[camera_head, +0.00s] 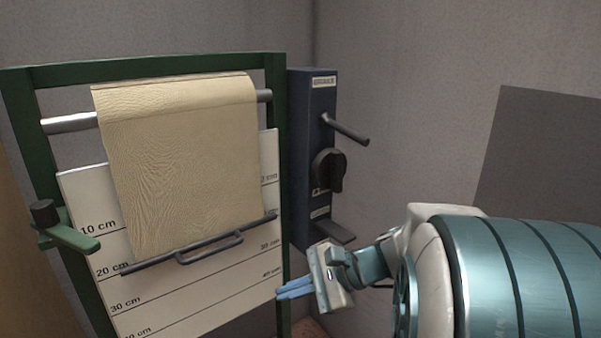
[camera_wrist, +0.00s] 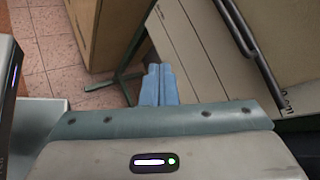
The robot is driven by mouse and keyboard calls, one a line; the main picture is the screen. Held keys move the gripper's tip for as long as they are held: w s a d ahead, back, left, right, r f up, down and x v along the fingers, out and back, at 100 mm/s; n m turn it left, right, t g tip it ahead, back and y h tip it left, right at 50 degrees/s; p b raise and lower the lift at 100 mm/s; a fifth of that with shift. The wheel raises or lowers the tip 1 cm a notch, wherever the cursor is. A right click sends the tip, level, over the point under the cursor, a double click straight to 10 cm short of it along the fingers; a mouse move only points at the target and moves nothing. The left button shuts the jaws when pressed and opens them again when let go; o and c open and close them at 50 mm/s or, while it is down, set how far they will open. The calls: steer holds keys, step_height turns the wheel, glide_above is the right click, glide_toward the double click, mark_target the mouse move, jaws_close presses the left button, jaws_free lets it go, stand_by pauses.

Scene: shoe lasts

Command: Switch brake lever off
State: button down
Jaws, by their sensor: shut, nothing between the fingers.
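A dark blue control box (camera_head: 300,150) stands right of a green frame. It carries a thin dark lever (camera_head: 346,130) sticking out right and down, a black rotary knob (camera_head: 329,170) and a flat dark lever (camera_head: 333,232) low down. A green lever with a black knob (camera_head: 62,228) sits on the frame's left post. My gripper (camera_head: 280,293) is shut and empty, below and left of the box, by the board's lower right edge. Its blue fingers (camera_wrist: 158,85) touch each other.
The green frame (camera_head: 20,130) holds a tan leather sheet (camera_head: 180,160) over a bar. Behind it is a white board (camera_head: 150,300) with centimetre marks; a dark handle bar (camera_head: 210,249) crosses the front. Wooden furniture (camera_wrist: 110,25) and tiled floor (camera_wrist: 50,50) show in the wrist view.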

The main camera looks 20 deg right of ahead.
steer(key=w+d+r+m+t, duration=0.2)
steer(key=d+r+m+t, duration=0.1)
steer(key=d, duration=0.5)
steer(key=w+d+r+m+t+h, duration=0.1)
steer(key=w+d+r+m+t, duration=0.1)
steer(key=d+r+m+t, duration=0.2)
steer(key=w+d+r+m+t+h, duration=0.1)
steer(key=d+r+m+t, duration=0.3)
steer(key=d+t, duration=0.5)
steer(key=w+d+m, duration=0.1)
steer(key=d+m, duration=0.1)
steer(key=d, duration=0.1)
steer(key=shift+d+r+m, duration=0.25)
steer(key=shift+m, duration=0.05)
steer(key=shift+w, duration=0.15)
steer(key=p, duration=0.3)
glide_toward(345, 131)
steer(key=shift+w+a+f, duration=0.1)
steer(key=shift+w+a, duration=0.1)
steer(key=shift+w, duration=0.9)
steer(key=shift+w+a+f, duration=0.1)
steer(key=shift+w+a, duration=0.05)
steer(key=shift+w, duration=0.95)
steer(key=shift+r, duration=0.15)
